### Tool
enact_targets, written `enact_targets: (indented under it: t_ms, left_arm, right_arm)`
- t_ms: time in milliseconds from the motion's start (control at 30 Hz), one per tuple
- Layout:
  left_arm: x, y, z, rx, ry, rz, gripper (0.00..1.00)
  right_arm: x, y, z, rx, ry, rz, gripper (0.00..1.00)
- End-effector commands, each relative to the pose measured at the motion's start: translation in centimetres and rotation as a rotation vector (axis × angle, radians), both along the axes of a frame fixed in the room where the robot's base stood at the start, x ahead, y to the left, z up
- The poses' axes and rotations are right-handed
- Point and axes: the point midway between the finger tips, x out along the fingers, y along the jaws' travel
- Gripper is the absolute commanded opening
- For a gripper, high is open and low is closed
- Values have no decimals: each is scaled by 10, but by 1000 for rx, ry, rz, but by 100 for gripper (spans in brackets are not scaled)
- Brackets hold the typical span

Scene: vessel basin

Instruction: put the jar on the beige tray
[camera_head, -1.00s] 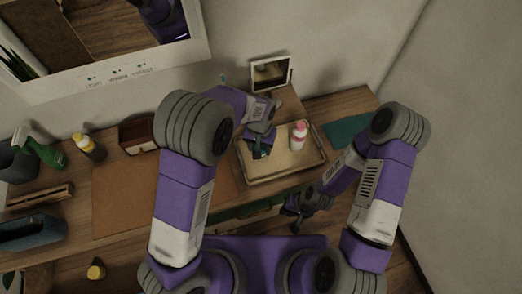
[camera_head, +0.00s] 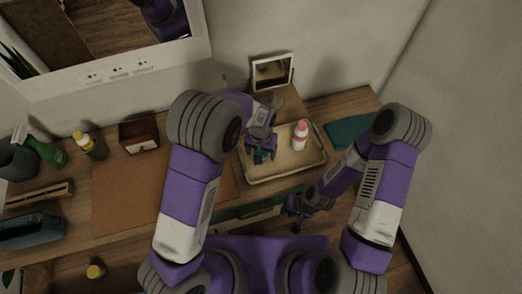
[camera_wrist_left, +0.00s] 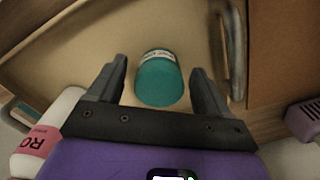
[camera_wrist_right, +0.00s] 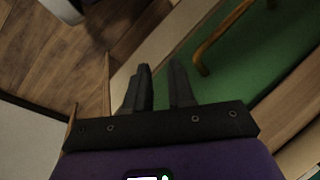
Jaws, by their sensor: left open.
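The teal jar (camera_wrist_left: 160,80) with a pale label lies between the two fingers of my left gripper (camera_wrist_left: 158,85) in the left wrist view, with a gap on each side. It is over or on the beige tray (camera_wrist_left: 75,45); contact with the tray floor is hard to see. In the head view my left gripper (camera_head: 261,151) is over the left part of the tray (camera_head: 285,176) and hides most of the jar. That gripper is open. My right gripper (camera_head: 299,211) is in front of the table, empty, its fingers (camera_wrist_right: 160,88) a little apart.
A picture frame (camera_head: 272,71) stands behind the tray. A teal cloth (camera_head: 349,131) lies to the right. A brown mat (camera_head: 125,195) and wooden box (camera_head: 138,134) are to the left.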

Motion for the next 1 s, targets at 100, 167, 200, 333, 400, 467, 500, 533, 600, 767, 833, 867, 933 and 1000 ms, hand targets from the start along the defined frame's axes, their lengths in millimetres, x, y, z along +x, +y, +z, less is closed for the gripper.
enact_targets:
  t_ms: [100,167,200,333,400,467,500,533,600,767,833,867,933,1000]
  left_arm:
    - [0,0,2,0,0,0,79]
    - [0,0,5,0,-1,0,79]
    - [1,0,9,-2,-2,0,79]
    - [1,0,32,-3,-6,0,79]
    - [1,-1,48,-3,-6,-1,79]
    - [1,-1,62,-4,-5,-1,79]
    - [1,0,71,-3,-4,0,79]
    - [1,0,77,-4,-5,0,79]
    - [1,-1,91,-4,-5,0,79]
    - [0,0,113,-2,-3,-1,79]
    - [0,0,119,-1,-1,0,79]
    - [0,0,121,-2,-2,0,79]
    - [0,0,124,-2,-2,0,79]
    - [0,0,124,0,-1,0,79]
  right_arm:
    - [0,0,1,0,0,0,23]
    - [0,0,4,0,0,0,23]
    - [0,0,4,0,0,0,23]
    - [0,0,7,0,0,0,23]
    - [0,0,9,0,0,0,23]
    - [0,0,11,0,0,0,23]
    - [0,0,12,0,0,0,23]
    - [0,0,13,0,0,0,23]
    - [0,0,14,0,0,0,23]
    - [0,0,17,0,0,0,23]
    - [0,0,17,0,0,0,23]
    - [0,0,18,0,0,0,23]
    - [0,0,18,0,0,0,23]
    - [0,0,18,0,0,0,23]
